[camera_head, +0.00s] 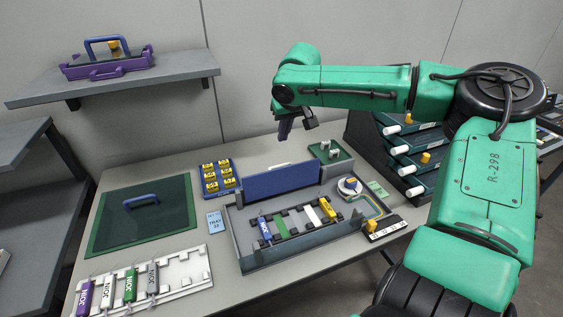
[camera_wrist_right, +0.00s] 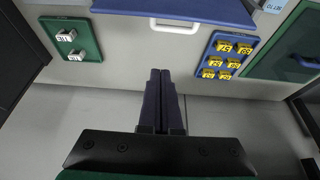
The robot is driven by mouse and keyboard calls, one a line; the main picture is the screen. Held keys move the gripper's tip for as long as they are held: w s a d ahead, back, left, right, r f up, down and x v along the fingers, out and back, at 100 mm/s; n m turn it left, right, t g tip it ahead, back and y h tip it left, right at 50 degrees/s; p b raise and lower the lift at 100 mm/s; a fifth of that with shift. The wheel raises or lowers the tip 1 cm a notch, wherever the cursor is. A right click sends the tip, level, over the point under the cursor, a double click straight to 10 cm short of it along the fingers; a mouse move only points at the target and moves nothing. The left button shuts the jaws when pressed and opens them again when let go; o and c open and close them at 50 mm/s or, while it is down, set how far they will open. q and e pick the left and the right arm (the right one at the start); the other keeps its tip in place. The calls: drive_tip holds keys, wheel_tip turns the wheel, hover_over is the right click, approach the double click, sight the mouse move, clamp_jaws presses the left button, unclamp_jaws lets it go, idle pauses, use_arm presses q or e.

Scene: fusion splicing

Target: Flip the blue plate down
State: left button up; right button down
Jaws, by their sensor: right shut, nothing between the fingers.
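The blue plate (camera_head: 281,181) stands upright along the back edge of a grey tray (camera_head: 262,256). A white handle (camera_head: 279,167) shows at its top edge. In the right wrist view the blue plate (camera_wrist_right: 180,8) is at the top, cut off by the frame, with its white handle (camera_wrist_right: 175,27) below it. My right gripper (camera_head: 284,133) is behind and above the plate, apart from it, pointing down. In the right wrist view its dark fingers (camera_wrist_right: 160,75) are together and empty, with the handle beyond their tips. My left gripper is out of view.
The tray holds several coloured modules (camera_head: 281,227) and a round white spool (camera_head: 349,187). A blue holder with yellow numbered blocks (camera_head: 220,178) stands left of the plate. A green board with small white blocks (camera_head: 330,152) is behind it.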

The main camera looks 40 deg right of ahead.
sight(281, 177)
drive_tip(key=shift+s, duration=0.1)
wheel_tip(281, 177, down, 8)
drive_tip(key=p, duration=0.1)
idle(0.7)
drive_tip(key=shift+f, duration=0.15)
drive_tip(key=shift+d, duration=0.1)
